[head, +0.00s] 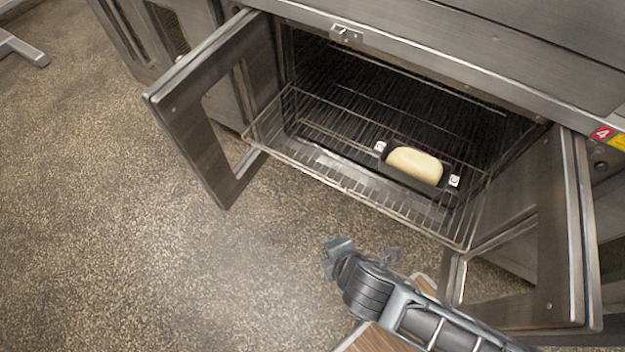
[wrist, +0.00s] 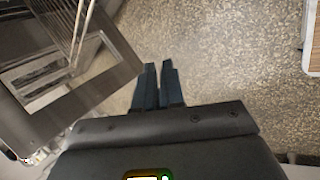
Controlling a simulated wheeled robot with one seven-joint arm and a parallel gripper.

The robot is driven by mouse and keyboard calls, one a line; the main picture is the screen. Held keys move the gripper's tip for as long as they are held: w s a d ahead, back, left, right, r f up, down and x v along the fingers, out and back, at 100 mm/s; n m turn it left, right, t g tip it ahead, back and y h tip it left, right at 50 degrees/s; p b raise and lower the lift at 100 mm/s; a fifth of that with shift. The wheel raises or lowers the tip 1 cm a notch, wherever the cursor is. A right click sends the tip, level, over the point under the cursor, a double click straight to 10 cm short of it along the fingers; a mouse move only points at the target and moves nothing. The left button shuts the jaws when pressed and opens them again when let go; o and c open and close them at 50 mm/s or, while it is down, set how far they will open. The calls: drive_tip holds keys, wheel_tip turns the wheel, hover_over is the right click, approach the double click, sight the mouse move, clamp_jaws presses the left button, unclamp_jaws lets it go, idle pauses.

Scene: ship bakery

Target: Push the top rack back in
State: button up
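The wire top rack (head: 345,187) sticks out of the open oven (head: 300,60) in the head view, its front edge beyond the door opening. A pale loaf (head: 414,164) sits in a dark pan (head: 447,192) on the rack's right half. My gripper (head: 340,246) is in front of the rack and apart from it, over the floor side. In the wrist view its two dark fingers (wrist: 158,85) lie close together with nothing seen between them. Thin rack wires (wrist: 80,30) show at the upper left of the wrist view.
The left oven door (head: 190,115) and right oven door (head: 560,230) stand open on either side of the rack. A wood-topped surface (head: 375,338) lies below my arm. Speckled floor (head: 120,220) is clear at left.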

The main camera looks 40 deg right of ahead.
drive_tip(key=w+n+h, duration=0.1)
drive_tip(key=w, duration=0.1)
drive_tip(key=w+n+g+h, duration=0.1)
drive_tip(key=w, duration=0.2)
drive_tip(key=w+a+n+h, duration=0.1)
drive_tip(key=w+n, duration=0.1)
drive_tip(key=w, duration=0.1)
drive_tip(key=shift+f+g, duration=0.4)
clamp_jaws()
drive_tip(key=w+a+r+n+g+h, duration=0.1)
drive_tip(key=w+r+n+h, duration=0.1)
drive_tip(key=w+r+h, duration=0.3)
drive_tip(key=y+b, duration=0.2)
approach(318, 176)
drive_tip(key=a+f+x, duration=0.1)
drive_tip(key=x, duration=0.4)
drive_tip(key=shift+w+d, duration=0.15)
drive_tip(key=shift+d, duration=0.65)
drive_tip(key=shift+d, duration=0.1)
